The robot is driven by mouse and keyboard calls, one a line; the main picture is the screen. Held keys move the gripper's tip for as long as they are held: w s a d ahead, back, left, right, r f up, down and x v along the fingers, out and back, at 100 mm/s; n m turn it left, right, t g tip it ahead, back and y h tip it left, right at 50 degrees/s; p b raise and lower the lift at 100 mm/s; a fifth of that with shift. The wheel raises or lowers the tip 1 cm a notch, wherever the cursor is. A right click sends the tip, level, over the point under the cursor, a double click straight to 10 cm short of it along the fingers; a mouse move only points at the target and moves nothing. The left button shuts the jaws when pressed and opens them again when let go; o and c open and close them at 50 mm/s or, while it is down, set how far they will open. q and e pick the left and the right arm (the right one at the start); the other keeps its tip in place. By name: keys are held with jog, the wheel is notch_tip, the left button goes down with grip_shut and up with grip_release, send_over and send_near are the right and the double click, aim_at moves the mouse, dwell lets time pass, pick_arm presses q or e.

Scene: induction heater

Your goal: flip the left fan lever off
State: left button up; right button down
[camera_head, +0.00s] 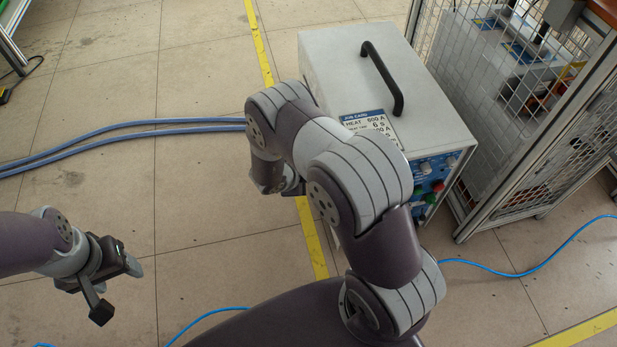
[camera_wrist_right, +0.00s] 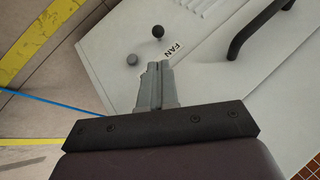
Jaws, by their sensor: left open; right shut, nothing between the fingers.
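The heater (camera_head: 340,60) is a pale box with a black handle on top. In the right wrist view, its pale side wall (camera_wrist_right: 205,65) carries a FAN label (camera_wrist_right: 172,48), a black ball knob (camera_wrist_right: 158,31) and a grey round piece (camera_wrist_right: 132,59). The black knob looks like the fan lever's end; its on/off position is unclear. My right gripper (camera_wrist_right: 157,68) is shut and empty, its tips just below the label and grey piece; contact is unclear. My right arm hides this wall in the head view. My left gripper (camera_head: 117,289) is open and empty over the floor at left.
A job card (camera_head: 372,127) lies on the heater's top near the front panel (camera_head: 432,175) with its knobs and buttons. A wire-mesh fence (camera_head: 530,120) stands close on the right. Blue hoses (camera_head: 120,137) run left across the floor. The floor at left is mostly clear.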

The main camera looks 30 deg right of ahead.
jog(key=b+x, duration=0.4)
jog(key=x, duration=0.4)
jog(key=shift+w+a+f+h, duration=0.1)
jog(key=shift+a+f+h, duration=0.2)
jog(key=shift+h, duration=0.4)
jog(key=f+h+b, duration=0.1)
jog(key=h, duration=0.1)
jog(key=a+n+h+b, duration=0.1)
jog(key=b, duration=0.1)
jog(key=f+h+b, duration=0.1)
jog(key=h+b, duration=0.1)
jog(key=shift+w+a+f+n+h, duration=0.2)
jog(key=shift+f+n+h, duration=0.1)
jog(key=shift+n, duration=0.1)
jog(key=shift+r+g+p, duration=0.3)
jog(key=shift+r+p, duration=0.3)
jog(key=shift+r, duration=0.15)
